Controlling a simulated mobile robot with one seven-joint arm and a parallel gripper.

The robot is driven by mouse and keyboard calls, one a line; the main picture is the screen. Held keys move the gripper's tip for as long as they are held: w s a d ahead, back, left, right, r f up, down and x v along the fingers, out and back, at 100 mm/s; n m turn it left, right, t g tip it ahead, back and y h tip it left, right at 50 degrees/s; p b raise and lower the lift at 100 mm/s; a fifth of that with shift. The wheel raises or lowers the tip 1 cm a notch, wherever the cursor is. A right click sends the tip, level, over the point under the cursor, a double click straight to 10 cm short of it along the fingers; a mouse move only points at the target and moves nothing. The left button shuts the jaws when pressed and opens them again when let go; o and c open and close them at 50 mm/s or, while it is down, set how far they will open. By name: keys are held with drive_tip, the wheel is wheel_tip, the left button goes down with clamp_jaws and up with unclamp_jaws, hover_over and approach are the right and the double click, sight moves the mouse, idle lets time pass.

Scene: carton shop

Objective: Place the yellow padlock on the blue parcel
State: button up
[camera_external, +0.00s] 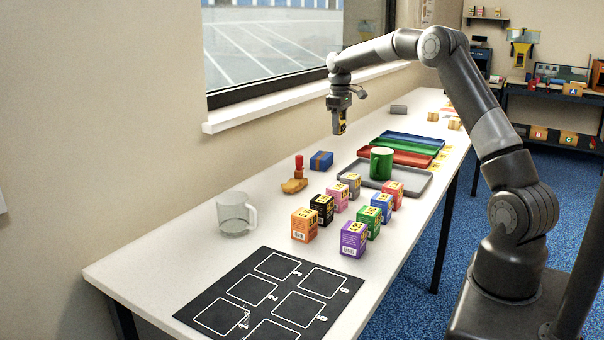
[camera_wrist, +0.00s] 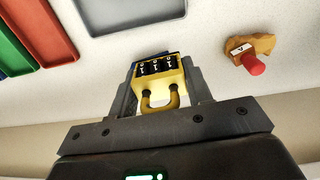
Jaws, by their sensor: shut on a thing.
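My gripper (camera_external: 340,118) is above the table near the wall side, pointing down. It is shut on the yellow padlock (camera_wrist: 159,72), which has black number dials on its body and a yellow shackle toward the gripper in the wrist view. The padlock also shows small between the fingers in the outside view (camera_external: 342,127). The blue parcel (camera_external: 321,160), with a brown band, lies on the white table below the gripper, apart from the padlock. In the wrist view it is mostly hidden behind the padlock; only a bit of blue shows.
A red-handled stamp (camera_external: 299,164) and a tan piece (camera_external: 293,186) lie left of the parcel. Several coloured boxes (camera_external: 352,238), a clear mug (camera_external: 234,213), a green mug (camera_external: 381,163) on a grey tray (camera_external: 412,184) and coloured trays stand around. The window sill (camera_external: 260,109) runs behind.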

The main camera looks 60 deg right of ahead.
drive_tip(key=d, duration=0.7)
hover_over(317, 157)
drive_tip(key=shift+m, duration=0.3)
wheel_tip(317, 157, down, 6)
drive_tip(key=shift+s+a+f, duration=0.1)
drive_tip(key=shift+f, duration=1.95)
drive_tip(key=o, duration=1.2)
drive_tip(key=shift+f, duration=0.2)
drive_tip(key=shift+r, duration=0.1)
